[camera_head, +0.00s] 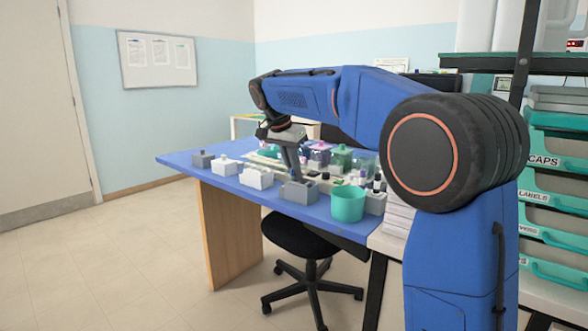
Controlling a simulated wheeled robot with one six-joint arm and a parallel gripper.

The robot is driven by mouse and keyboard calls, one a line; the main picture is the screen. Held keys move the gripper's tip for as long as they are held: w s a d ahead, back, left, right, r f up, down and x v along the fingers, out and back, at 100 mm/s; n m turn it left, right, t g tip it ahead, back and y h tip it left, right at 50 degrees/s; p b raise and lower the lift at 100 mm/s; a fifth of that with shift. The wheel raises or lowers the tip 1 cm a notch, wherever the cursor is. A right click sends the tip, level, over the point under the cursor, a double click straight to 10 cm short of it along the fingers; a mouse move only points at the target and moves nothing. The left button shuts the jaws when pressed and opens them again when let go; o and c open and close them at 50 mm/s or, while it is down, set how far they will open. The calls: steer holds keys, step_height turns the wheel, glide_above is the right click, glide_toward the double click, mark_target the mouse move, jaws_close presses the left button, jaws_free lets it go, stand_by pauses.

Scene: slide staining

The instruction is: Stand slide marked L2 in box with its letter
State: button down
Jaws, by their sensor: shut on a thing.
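My gripper (298,178) points down over the blue table, its fingertips just above or at a grey box (299,193) near the front edge. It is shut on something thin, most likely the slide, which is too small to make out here. I cannot tell whether the held thing is inside the box or above it. More boxes stand in a row to the left: a white box (257,178), another white box (224,167) and a small grey box (202,160). No letters on the boxes or mark on a slide can be read.
Purple (320,154) and green-lidded (342,157) jars and several small bottles stand behind. The blue table (178,158) is clear at its left end. A black chair (300,238) is below.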

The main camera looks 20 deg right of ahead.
steer(key=shift+f, duration=0.15)
steer(key=c, duration=1.8)
jaws_free()
steer(key=v, duration=1.7)
steer(key=shift+r, duration=0.25)
steer(key=shift+d, duration=0.1)
steer(key=s+d+f+n+y, duration=0.1)
steer(key=s+d+f+n, duration=0.1)
steer(key=s+d+f, duration=0.3)
steer(key=s+d+f+n, duration=0.2)
steer(key=s+f, duration=0.2)
steer(key=s, duration=0.4)
steer(key=s+d+f+n+y, duration=0.1)
steer(key=s+d+f+n, duration=0.1)
steer(key=s+d+f, duration=0.3)
steer(key=s+f+n, duration=0.1)
steer(key=s+f, duration=0.6)
steer(key=s+f+n+t+y, duration=0.1)
steer(key=s+f+n, duration=0.1)
steer(key=s+f, duration=0.5)
steer(key=s+f+n+t, duration=0.1)
steer(key=s+f, duration=0.6)
steer(key=f, duration=0.2)
steer(key=shift+s+d+f+n+y, duration=0.1)
steer(key=shift+s+d+n+y, duration=0.1)
steer(key=shift+n+y, duration=0.2)
